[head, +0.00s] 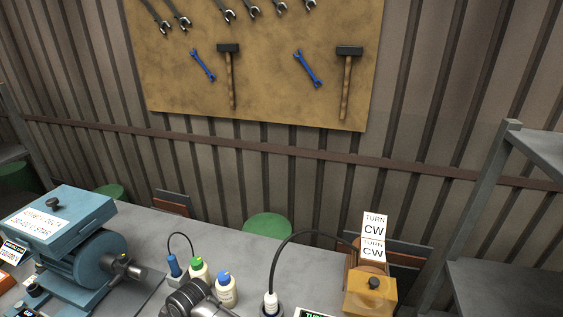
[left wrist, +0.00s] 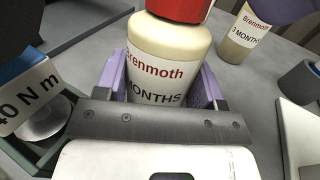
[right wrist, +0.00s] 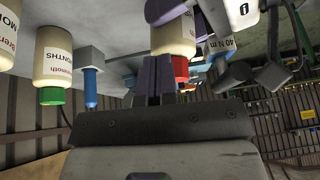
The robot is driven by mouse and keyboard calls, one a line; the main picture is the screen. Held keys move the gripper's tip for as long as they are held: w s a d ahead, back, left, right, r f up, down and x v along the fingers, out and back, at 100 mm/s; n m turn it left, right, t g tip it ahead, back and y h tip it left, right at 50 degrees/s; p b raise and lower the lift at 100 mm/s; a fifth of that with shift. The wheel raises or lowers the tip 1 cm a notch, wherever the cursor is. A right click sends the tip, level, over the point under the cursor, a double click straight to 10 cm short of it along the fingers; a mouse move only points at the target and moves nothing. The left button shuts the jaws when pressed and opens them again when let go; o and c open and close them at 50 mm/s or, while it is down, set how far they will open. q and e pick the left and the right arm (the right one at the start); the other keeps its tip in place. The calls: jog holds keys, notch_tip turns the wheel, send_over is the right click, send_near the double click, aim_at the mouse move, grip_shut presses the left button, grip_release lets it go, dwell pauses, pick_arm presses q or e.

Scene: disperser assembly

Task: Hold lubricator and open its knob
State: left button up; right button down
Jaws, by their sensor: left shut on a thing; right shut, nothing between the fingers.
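The lubricator (left wrist: 168,58) is a cream bottle with a red knob and a Brenmoth MONTHS label. My left gripper (left wrist: 163,85) is shut on its body, with a purple finger on each side. In the right wrist view, the lubricator (right wrist: 174,38) hangs in the upside-down picture with its red knob (right wrist: 180,69) pointing down. My right gripper (right wrist: 160,85) is shut and empty, its fingertips close beside the red knob. I cannot tell whether they touch it. The head view shows neither gripper nor the held lubricator.
Bottles with a green cap (head: 198,270) and a blue cap (head: 227,292) stand on the grey bench. A blue motor unit (head: 75,245) is at the left. A wooden block with TURN CW signs (head: 373,238) is at the right. A 40 N m label (left wrist: 28,88) is beside my left gripper.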

pick_arm(q)
jog(key=shift+s+f, duration=0.1)
jog(key=shift+f, duration=0.3)
pick_arm(e)
jog(key=shift+w+a+r, duration=0.1)
jog(key=shift+w+r, duration=0.05)
jog(key=shift+r, duration=2.8)
